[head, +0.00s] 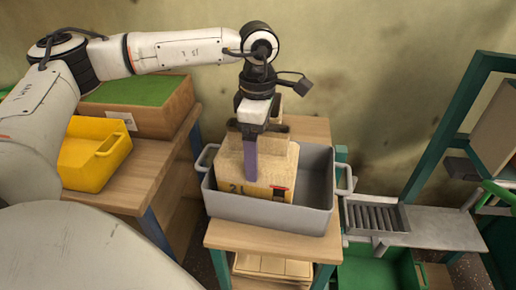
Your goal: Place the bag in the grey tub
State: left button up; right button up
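The bag (271,163) is a tan, box-like sack with dark printing and a small dark-and-red label low on its front. It is upright within the rim of the grey tub (270,211), whose near wall hides its bottom edge, so I cannot tell whether it rests on the tub floor. My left gripper (250,160) comes down from above, with one purple finger flat against the bag's front face. The other finger is hidden behind the bag; the gripper looks shut on the bag. My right gripper is not in view.
The tub stands on a small wooden table (262,240) with handles at both ends. A yellow bin (92,152) and a green-topped wooden box (134,92) are on a bench at left. A green frame with a grey roller chute (375,216) stands close at right.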

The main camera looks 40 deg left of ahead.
pick_arm(q)
jog(key=o, duration=0.3)
jog(key=shift+r, duration=0.15)
notch_tip(320, 180, up, 12)
jog(key=shift+r, duration=0.1)
